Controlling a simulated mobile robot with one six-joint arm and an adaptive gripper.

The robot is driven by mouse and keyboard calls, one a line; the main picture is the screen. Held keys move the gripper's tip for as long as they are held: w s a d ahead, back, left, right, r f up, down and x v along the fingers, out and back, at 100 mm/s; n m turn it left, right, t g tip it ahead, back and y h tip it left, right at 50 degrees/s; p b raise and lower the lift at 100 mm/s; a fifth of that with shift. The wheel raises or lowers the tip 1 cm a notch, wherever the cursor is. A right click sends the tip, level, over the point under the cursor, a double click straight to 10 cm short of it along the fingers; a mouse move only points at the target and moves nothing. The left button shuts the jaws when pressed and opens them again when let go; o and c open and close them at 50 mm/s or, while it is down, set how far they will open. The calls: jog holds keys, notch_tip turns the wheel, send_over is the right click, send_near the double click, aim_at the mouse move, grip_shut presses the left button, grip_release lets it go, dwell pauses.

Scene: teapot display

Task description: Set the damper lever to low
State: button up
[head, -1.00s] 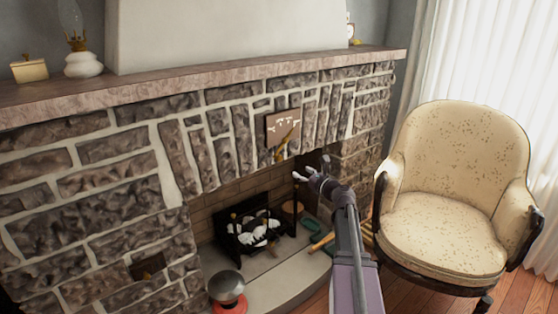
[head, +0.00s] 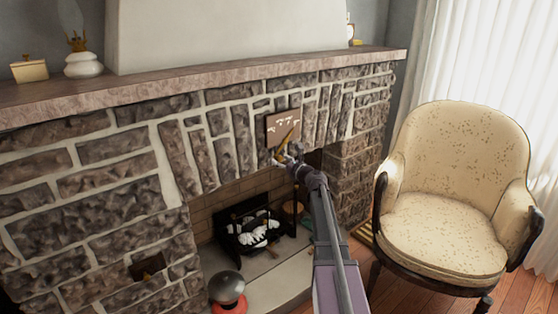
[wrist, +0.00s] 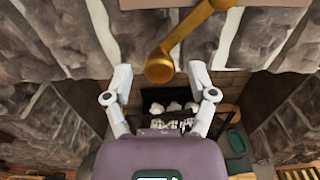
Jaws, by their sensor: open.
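The damper lever (head: 287,135) is a brass-coloured bar on a brown plate (head: 273,124) with pale markings, set in the stone above the firebox opening. The markings are too small to read. In the head view the lever slants from upper right down to lower left. In the wrist view its round knob end (wrist: 159,67) appears between my two fingertips. My gripper (head: 287,155) is open at the lever's lower end; it also shows in the wrist view (wrist: 160,74). I cannot tell whether a finger touches the lever.
A stone fireplace surrounds the plate, with a mantel (head: 200,87) above. A grate (head: 252,232) with pale lumps stands in the firebox below. A round dark-topped object (head: 227,287) sits on the hearth. An armchair (head: 455,190) stands at the right.

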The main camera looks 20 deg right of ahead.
jog(key=shift+x, duration=0.8)
grip_shut()
jog(key=shift+a, duration=0.1)
